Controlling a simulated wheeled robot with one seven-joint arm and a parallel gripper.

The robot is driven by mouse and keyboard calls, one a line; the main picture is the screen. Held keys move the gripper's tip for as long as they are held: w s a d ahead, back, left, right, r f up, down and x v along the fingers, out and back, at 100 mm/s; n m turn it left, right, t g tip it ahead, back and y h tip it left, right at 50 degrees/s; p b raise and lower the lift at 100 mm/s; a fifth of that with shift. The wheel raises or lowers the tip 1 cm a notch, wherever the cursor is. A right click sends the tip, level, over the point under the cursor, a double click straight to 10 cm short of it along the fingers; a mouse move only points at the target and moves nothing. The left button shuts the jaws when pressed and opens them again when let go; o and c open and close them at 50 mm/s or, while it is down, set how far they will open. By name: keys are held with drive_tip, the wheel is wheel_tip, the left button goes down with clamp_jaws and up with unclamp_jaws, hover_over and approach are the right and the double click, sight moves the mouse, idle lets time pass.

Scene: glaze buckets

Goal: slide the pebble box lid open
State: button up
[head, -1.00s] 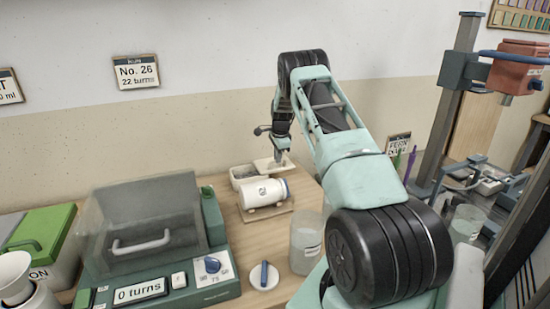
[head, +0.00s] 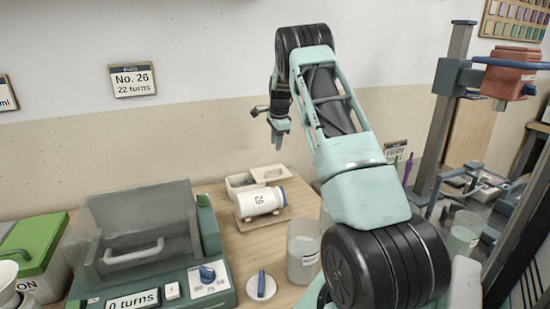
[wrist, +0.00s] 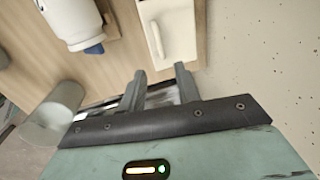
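The white pebble box (head: 233,188) stands at the back of the wooden bench, behind the jar. Its left part is uncovered and shows grey contents inside. Its pale lid (head: 283,173) lies toward the right side. In the wrist view the lid (wrist: 154,38) shows a raised white handle, just beyond my fingertips. My gripper (head: 278,138) is above the box and apart from the lid. In the wrist view my gripper (wrist: 160,76) has its two fingers spread with nothing held between them.
A white jar (head: 258,202) with a blue cap lies on a wooden cradle in front of the box. A clear beaker (head: 303,252) and a small white dish (head: 261,288) stand nearer. A green machine (head: 215,290) with a clear cover is at left.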

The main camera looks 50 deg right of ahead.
wheel_tip(320, 180, up, 6)
drive_tip(key=s, duration=0.1)
drive_tip(key=shift+a+r, duration=0.2)
drive_tip(key=shift+a, duration=0.1)
idle(0.4)
